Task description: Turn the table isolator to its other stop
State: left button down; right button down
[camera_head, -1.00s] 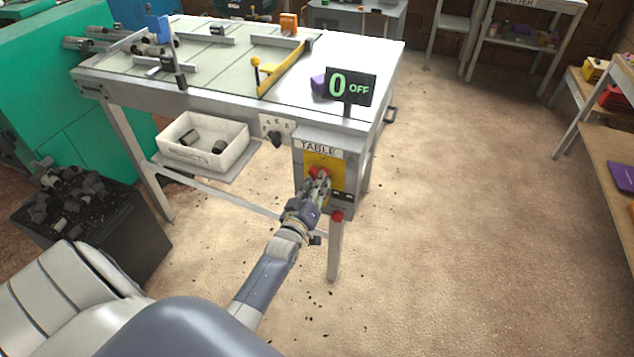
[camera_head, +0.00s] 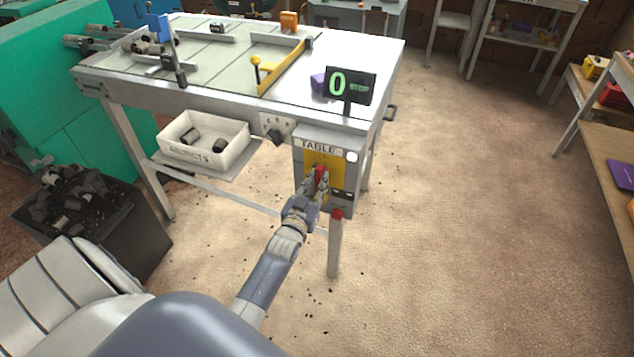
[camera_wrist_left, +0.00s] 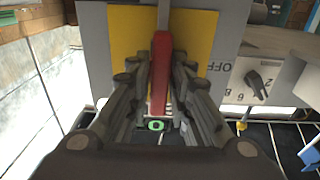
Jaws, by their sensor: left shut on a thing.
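The table isolator is a grey box (camera_head: 341,170) labelled TABLE, on the table's front leg, with a yellow plate (camera_head: 337,172) and a red handle (camera_head: 320,177). My left gripper (camera_head: 314,181) is at the handle, its fingers closed on both sides of it. In the left wrist view the red handle (camera_wrist_left: 160,75) stands upright in the picture between the fingers. The letters OFF show at the plate's right. The display (camera_head: 350,86) on the table reads 0 STOP in green. A white lamp (camera_head: 352,157) is lit on the box. My right gripper is not in view.
A black knob (camera_head: 275,137) sits on a panel left of the isolator, and a red button (camera_head: 337,215) below it. A scrap bin (camera_head: 118,235) stands at left. The floor at right is clear.

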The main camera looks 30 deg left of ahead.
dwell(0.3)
pick_arm(q)
jog(key=c, duration=1.6)
grip_release()
jog(key=shift+o, duration=0.2)
jog(key=v, duration=1.2)
jog(key=shift+f, duration=0.1)
jog(key=s+d+f+m+g+h, duration=0.1)
jog(key=s+d+f+g, duration=0.25)
jog(key=f, duration=0.55)
jog(key=s+d+f+g+h, duration=0.2)
jog(key=s+d+f, duration=0.15)
jog(key=f, duration=0.55)
jog(key=s+d+f+m+g+h, duration=0.15)
jog(key=s+f, duration=0.25)
jog(key=f, duration=0.6)
jog(key=s+d+f+m+g, duration=0.1)
jog(key=s+f+g, duration=0.3)
jog(key=s, duration=1)
jog(key=s+d+f+m+g, duration=0.1)
jog(key=s+f+g, duration=0.4)
jog(key=s+f, duration=0.6)
jog(key=s, duration=0.4)
jog(key=shift+d+f, duration=0.2)
jog(key=shift+d, duration=0.1)
